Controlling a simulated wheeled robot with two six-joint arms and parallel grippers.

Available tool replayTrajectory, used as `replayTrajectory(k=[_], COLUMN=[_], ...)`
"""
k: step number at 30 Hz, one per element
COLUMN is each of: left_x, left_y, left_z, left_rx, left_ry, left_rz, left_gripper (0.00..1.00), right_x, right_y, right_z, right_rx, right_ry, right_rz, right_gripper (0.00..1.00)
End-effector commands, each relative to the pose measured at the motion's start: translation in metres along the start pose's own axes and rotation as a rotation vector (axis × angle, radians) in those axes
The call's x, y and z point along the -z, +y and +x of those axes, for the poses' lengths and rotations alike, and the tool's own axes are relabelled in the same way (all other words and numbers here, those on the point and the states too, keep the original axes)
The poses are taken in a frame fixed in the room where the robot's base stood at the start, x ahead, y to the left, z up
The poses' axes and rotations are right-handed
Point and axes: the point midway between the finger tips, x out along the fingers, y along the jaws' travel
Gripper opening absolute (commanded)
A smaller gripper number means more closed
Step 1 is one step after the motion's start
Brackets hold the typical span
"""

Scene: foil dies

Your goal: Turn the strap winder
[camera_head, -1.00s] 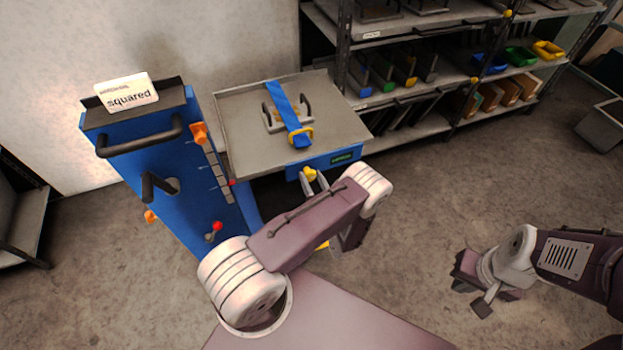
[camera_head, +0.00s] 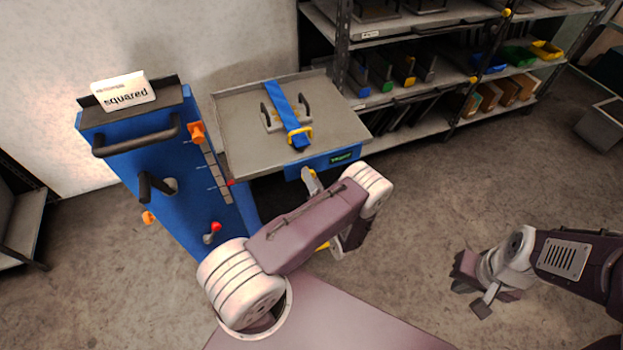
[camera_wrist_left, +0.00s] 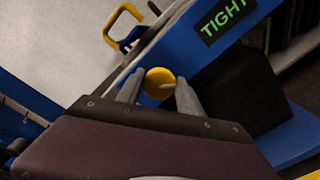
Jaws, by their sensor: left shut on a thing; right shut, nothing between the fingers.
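The strap winder's yellow round knob (camera_wrist_left: 160,84) shows in the left wrist view below the blue front rail. My left gripper (camera_wrist_left: 158,95) is shut on it, one grey finger on each side. In the head view my left gripper (camera_head: 311,182) is at the front rail, and the knob is mostly hidden. A blue strap (camera_head: 284,104) crosses the handled grey plate on the tray and passes through a yellow buckle (camera_head: 299,135). The display (camera_wrist_left: 227,16) on the rail reads TIGHT in green. My right gripper (camera_head: 472,291) is shut and empty, low over the floor at right.
The grey tray (camera_head: 235,157) stands beside a blue cabinet (camera_head: 130,165) with black handles, orange knobs and a red-tipped lever. A shelf rack (camera_head: 420,98) with bins stands behind. Open floor (camera_head: 420,220) lies in front of the rack.

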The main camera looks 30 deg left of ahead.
Motion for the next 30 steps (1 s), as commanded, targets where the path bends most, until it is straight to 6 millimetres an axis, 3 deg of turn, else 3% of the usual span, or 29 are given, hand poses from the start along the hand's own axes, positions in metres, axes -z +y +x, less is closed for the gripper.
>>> replayTrajectory(k=[17,18,20,30], left_x=[0.0010,0.0010,0.0010,0.0001], left_y=[-0.0009,-0.0009,-0.0009,-0.0005], left_z=[-0.0003,-0.0003,-0.0003,-0.0019], left_rx=[0.003,0.003,0.003,0.001], left_ry=[0.001,0.001,0.001,0.000], left_rz=[0.035,0.034,0.034,0.033], left_gripper=[0.03,0.46,0.63,0.63], right_x=[-0.0001,-0.0001,0.0000,0.0000], right_y=[0.0000,0.0000,0.0000,0.0000], right_z=[0.0005,0.0005,0.0005,0.0001], right_rx=[0.000,0.000,0.000,0.000], right_ry=[0.000,0.000,0.000,0.000], right_rz=[0.000,0.000,0.000,0.000], right_gripper=[0.00,0.00,0.00,0.00])
